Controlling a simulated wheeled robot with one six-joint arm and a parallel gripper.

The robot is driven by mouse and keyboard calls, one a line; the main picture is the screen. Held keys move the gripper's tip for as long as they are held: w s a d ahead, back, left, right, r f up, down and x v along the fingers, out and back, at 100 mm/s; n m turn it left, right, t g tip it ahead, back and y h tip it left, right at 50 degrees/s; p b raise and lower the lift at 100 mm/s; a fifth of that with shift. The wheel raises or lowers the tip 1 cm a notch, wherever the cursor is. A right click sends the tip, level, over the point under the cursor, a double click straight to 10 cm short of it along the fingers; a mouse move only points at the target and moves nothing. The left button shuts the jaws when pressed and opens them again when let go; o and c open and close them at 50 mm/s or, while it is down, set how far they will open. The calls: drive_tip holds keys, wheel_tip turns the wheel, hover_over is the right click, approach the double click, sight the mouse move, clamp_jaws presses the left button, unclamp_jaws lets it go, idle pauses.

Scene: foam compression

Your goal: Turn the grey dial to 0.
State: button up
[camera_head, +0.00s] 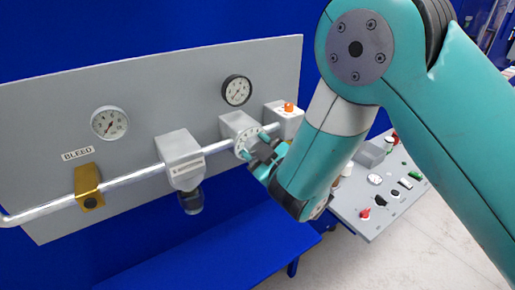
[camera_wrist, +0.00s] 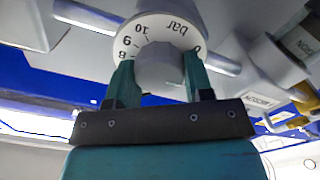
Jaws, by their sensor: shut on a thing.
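The grey dial (camera_wrist: 160,66) is a round knob in front of a white scale ring (camera_wrist: 122,43) marked "bar", with 8, 9, 10 and a 0 legible in the wrist view. In the head view, the scale ring (camera_head: 241,144) sits on the front of a grey regulator block (camera_head: 236,124) on the pipe. My gripper (camera_wrist: 160,74) has one finger on each side of the knob and is shut on it. In the head view, my gripper (camera_head: 261,154) partly covers the dial. No clear pointer mark shows on the knob.
Along the pipe are a yellow clamp (camera_head: 88,184) under a BLEED label (camera_head: 77,154) and a grey filter unit (camera_head: 179,160). Two gauges (camera_head: 109,122) (camera_head: 237,90) and an orange button (camera_head: 289,107) are nearby.

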drive_tip(key=n, duration=0.4)
drive_tip(key=shift+f+n, duration=0.1)
drive_tip(key=shift+n, duration=2)
drive_tip(key=o, duration=0.9)
